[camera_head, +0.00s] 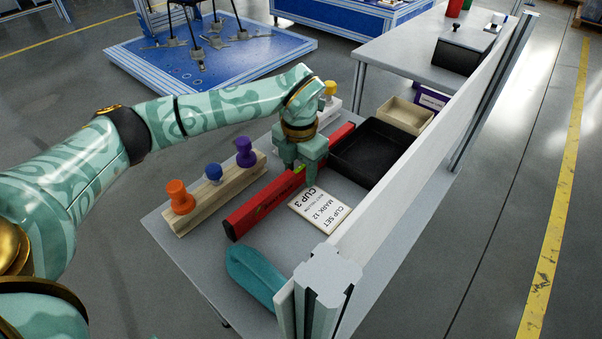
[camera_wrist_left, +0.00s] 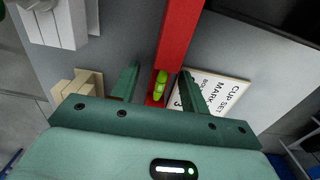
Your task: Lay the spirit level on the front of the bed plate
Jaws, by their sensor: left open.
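The spirit level (camera_head: 258,207) is a long red bar with a green vial, lying on the grey table. My left gripper (camera_head: 302,178) is above its middle, pointing down. In the left wrist view the open fingers (camera_wrist_left: 160,88) are on either side of the red level (camera_wrist_left: 180,38), near its green vial. I cannot tell whether they touch it. My right gripper is out of view.
A wooden block (camera_head: 222,192) with coloured knobs stands left of the level. A label card (camera_head: 318,209) and a black tray (camera_head: 366,175) lie right of it. A teal rounded object (camera_head: 254,276) lies at the front. A pale panel (camera_head: 430,150) borders the table's right side.

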